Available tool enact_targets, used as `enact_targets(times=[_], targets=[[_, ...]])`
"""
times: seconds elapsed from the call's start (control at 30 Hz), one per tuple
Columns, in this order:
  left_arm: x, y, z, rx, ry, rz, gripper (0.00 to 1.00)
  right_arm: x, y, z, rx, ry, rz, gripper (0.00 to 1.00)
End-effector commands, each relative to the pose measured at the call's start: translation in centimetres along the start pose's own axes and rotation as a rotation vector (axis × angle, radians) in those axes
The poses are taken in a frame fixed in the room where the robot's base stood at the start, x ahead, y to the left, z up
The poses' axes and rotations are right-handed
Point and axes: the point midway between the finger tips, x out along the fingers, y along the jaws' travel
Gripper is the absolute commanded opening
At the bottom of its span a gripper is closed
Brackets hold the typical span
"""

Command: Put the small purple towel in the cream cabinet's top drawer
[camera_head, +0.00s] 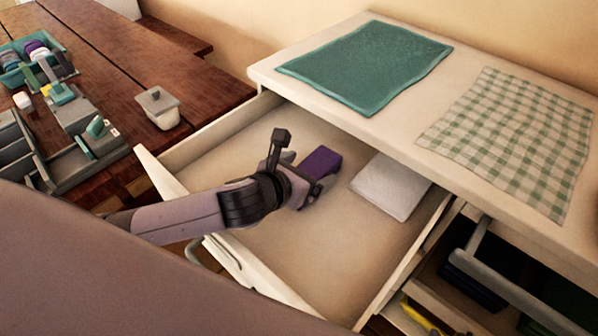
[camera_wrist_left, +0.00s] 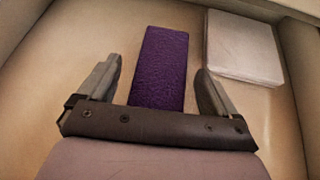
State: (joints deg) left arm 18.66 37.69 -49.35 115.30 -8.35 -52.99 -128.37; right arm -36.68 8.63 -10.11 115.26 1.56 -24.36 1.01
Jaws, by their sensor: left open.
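The small purple towel (camera_head: 321,162) lies folded in the open top drawer (camera_head: 290,250) of the cream cabinet (camera_head: 268,70). My left gripper (camera_head: 318,188) is over the drawer, at the near end of the towel. In the left wrist view the purple towel (camera_wrist_left: 160,70) lies on the drawer floor between the two spread fingers of my left gripper (camera_wrist_left: 155,85), with a gap on each side. The gripper is open. My right gripper does not show in either view.
A folded white cloth (camera_head: 391,187) lies in the drawer, right of the towel. A teal towel (camera_head: 365,65) and a green checked cloth (camera_head: 513,138) lie on the cabinet top. A lower drawer (camera_head: 470,300) is partly open.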

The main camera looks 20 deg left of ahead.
Motion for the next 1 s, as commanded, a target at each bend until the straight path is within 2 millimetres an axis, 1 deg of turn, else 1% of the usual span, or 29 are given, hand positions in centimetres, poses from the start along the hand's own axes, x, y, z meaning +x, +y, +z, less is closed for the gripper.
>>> enact_targets(times=[0.17,0.5,0.63,0.8,1.0], targets=[[-1.7,0.0,0.0,0.001,0.001,0.0,0.92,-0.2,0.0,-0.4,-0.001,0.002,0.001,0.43],[-8.0,0.0,0.0,0.002,0.001,0.0,0.92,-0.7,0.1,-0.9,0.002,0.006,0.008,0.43],[-10.0,0.0,0.0,0.001,0.001,0.0,0.92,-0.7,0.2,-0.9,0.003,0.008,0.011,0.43],[-11.6,0.0,0.0,-0.001,0.0,0.0,0.92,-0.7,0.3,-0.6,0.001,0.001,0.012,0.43],[-12.0,0.0,0.0,-0.001,-0.001,0.001,0.92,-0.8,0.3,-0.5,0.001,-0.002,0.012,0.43]])
